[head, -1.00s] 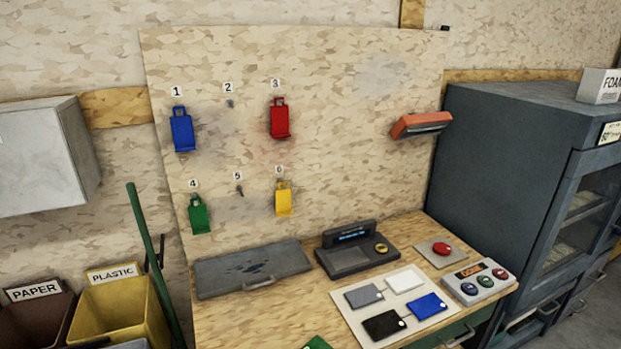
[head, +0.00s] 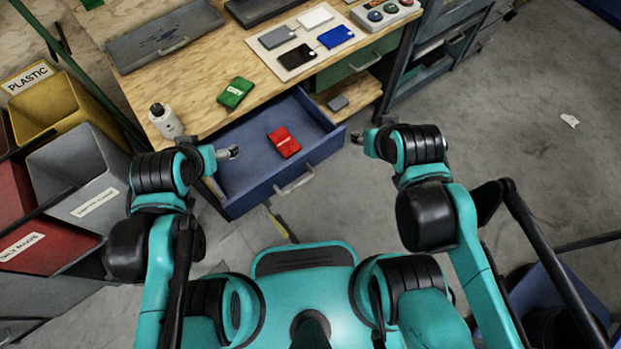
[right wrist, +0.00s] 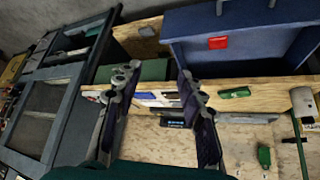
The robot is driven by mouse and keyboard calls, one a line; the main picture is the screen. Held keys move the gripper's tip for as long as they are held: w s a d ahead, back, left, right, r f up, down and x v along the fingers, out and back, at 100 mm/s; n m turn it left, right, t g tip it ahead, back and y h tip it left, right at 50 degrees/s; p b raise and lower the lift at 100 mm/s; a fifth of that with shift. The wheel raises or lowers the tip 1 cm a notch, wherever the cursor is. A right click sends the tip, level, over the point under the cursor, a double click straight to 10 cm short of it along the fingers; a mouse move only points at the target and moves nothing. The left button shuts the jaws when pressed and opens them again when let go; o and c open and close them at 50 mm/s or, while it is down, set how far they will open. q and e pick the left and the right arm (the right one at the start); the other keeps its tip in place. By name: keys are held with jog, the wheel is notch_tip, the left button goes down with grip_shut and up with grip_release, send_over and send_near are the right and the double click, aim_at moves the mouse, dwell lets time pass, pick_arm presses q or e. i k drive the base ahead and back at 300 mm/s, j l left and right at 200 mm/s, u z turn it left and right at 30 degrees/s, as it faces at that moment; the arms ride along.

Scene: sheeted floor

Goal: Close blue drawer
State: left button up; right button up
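The blue drawer (head: 250,190) is pulled out from under the wooden workbench, with a grey handle (head: 294,182) on its front. A red packet (head: 284,143) lies inside it. In the right wrist view the open drawer (right wrist: 245,50) shows at the upper right, upside down. My left gripper (head: 232,152) is over the drawer's left side, apart from the handle; its finger state is too small to tell. My right gripper (head: 358,138) is just right of the drawer's front corner. In the right wrist view its fingers (right wrist: 200,88) are spread with nothing between them.
On the bench (head: 200,100) are a green packet (head: 235,93), a white bottle (head: 166,120) and a board with several cards (head: 295,55). A green drawer (head: 355,65) sits to the right. Bins (head: 85,180) stand at left. The floor at right is mostly clear.

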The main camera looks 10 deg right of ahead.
aim_at(259, 171)
jog(key=k+j+z, duration=0.4)
jog(key=k+j, duration=0.15)
jog(key=j, duration=0.3)
jog(key=k+j+z, duration=0.4)
jog(key=k+j, duration=0.25)
